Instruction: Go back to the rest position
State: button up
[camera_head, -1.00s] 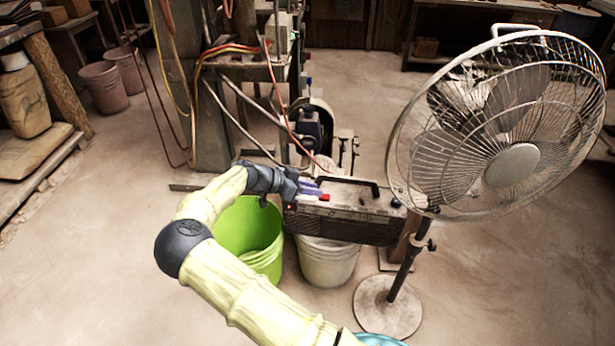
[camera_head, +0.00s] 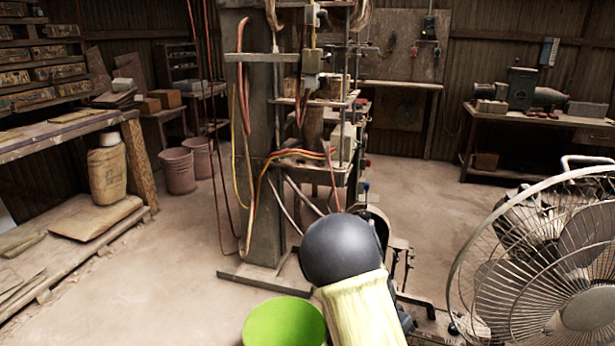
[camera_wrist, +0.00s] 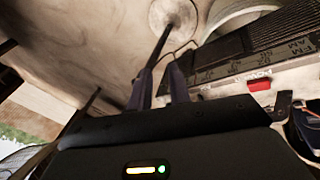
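My gripper (camera_wrist: 161,72) shows in the wrist view as two dark fingers with a gap between them. They are open and nothing is held between them. In the head view my gripper is hidden; my arm's dark round joint and pale yellow link stand at the bottom centre. I see no contact between the fingers and the box.
A fan (camera_head: 540,265) stands at right; its pole (camera_wrist: 163,42) and round base show beyond the fingers. A green bucket (camera_head: 284,323) is beside my arm. A press column (camera_head: 262,150) with hanging cables stands behind. Open floor (camera_head: 165,275) lies left.

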jog(key=s+a+r+n+t+y, duration=0.2)
jog(key=s+a+r+n, duration=0.1)
jog(key=s+r+n, duration=0.3)
jog(key=s+a+r+n+t+y, duration=0.2)
jog(key=s+a+r+n, duration=0.15)
jog(key=s, duration=0.45)
jog(key=w+p+v, duration=0.3)
jog(key=p+v, duration=1.1)
jog(key=w+r+p+v, duration=0.1)
jog(key=w+p+v, duration=0.2)
jog(key=p+v, duration=1.2)
jog(key=shift+s+d+r+p, duration=0.2)
jog(key=shift+d+r+p, duration=0.1)
jog(key=shift+d+r, duration=0.2)
jog(key=shift+f+n, duration=0.1)
jog(key=shift+n, duration=0.15)
jog(key=shift+w, duration=0.1)
